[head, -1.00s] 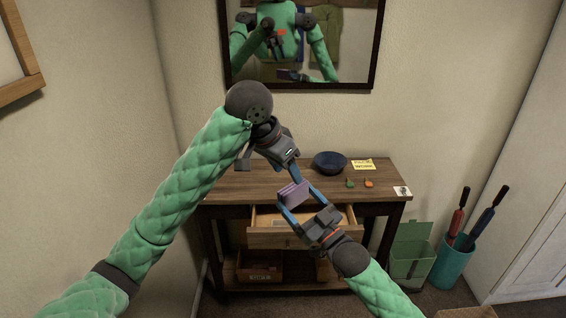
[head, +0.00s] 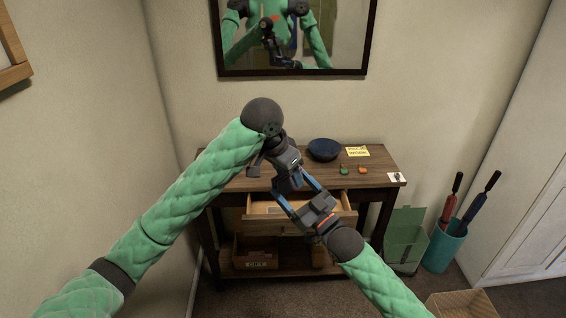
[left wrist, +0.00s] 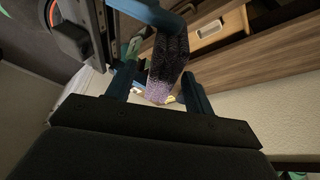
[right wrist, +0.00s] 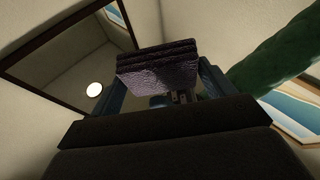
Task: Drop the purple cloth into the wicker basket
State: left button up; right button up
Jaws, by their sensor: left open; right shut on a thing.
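The purple cloth, a folded block, is held between the fingers of my right gripper (head: 296,192) above the desk's open drawer. In the head view my left gripper (head: 288,180) mostly hides it. The cloth shows in the left wrist view (left wrist: 168,70) between my open left fingers; I cannot tell whether they touch it. It also shows in the right wrist view (right wrist: 158,68), between my right fingers. A tan, box-like thing (head: 462,305) is cut off by the bottom edge at right; I cannot tell whether it is the wicker basket.
The wooden desk (head: 225,183) bears a dark blue bowl (head: 324,150), a yellow note (head: 357,151) and small green and orange items. Its drawer (head: 265,222) stands open. A green bin (head: 403,248) and a teal umbrella holder (head: 446,247) stand at right. A mirror (head: 340,45) hangs behind.

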pick_arm(q)
jog(key=shift+x, duration=1.3)
jog(key=c, duration=1)
jog(key=shift+c, duration=0.2)
pick_arm(e)
jog(key=o, duration=0.8)
